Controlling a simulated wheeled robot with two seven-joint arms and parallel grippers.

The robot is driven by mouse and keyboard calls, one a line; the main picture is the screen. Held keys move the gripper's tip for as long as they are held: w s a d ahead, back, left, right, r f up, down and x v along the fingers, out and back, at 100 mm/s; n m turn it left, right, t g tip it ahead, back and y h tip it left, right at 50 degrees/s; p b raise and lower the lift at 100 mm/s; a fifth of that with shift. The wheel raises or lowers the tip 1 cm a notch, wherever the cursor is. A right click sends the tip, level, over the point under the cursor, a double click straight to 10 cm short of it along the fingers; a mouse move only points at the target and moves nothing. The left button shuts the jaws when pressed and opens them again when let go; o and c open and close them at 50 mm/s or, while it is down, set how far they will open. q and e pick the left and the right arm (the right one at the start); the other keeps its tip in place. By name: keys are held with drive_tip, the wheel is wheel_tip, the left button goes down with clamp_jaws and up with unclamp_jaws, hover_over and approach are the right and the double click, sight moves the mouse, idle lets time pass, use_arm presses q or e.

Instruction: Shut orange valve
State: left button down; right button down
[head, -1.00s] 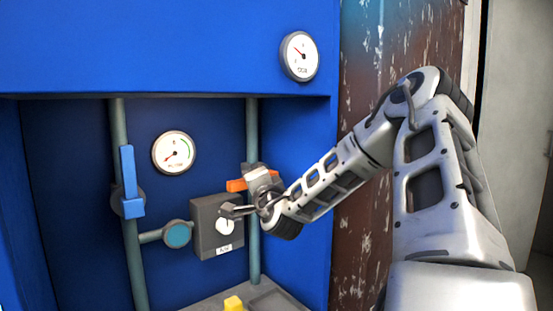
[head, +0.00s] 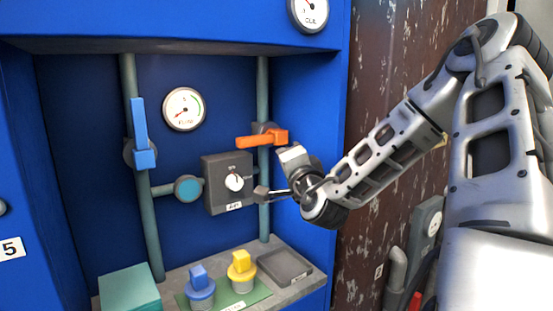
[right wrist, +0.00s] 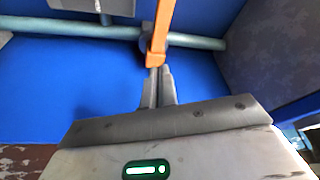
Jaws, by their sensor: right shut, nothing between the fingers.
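The orange valve handle (head: 258,140) sits on the right vertical pipe (head: 263,95) inside the blue cabinet. It lies about level, crosswise to the pipe, its free end pointing left. It also shows in the right wrist view (right wrist: 160,35), crossing the pipe just ahead of the fingertips. My right gripper (head: 262,194) is shut and empty, below the orange handle and beside the right edge of the grey control box. In the right wrist view its closed fingers (right wrist: 157,72) overlap the handle's lower end; whether they touch cannot be told. My left gripper is not in view.
A grey box with a dial (head: 222,190) is left of my gripper. A blue valve handle (head: 141,130) stands upright on the left pipe. Below, a shelf holds blue (head: 199,285) and yellow (head: 242,265) knobbed pieces and a grey tray (head: 285,266). The cabinet's right wall is close to my arm.

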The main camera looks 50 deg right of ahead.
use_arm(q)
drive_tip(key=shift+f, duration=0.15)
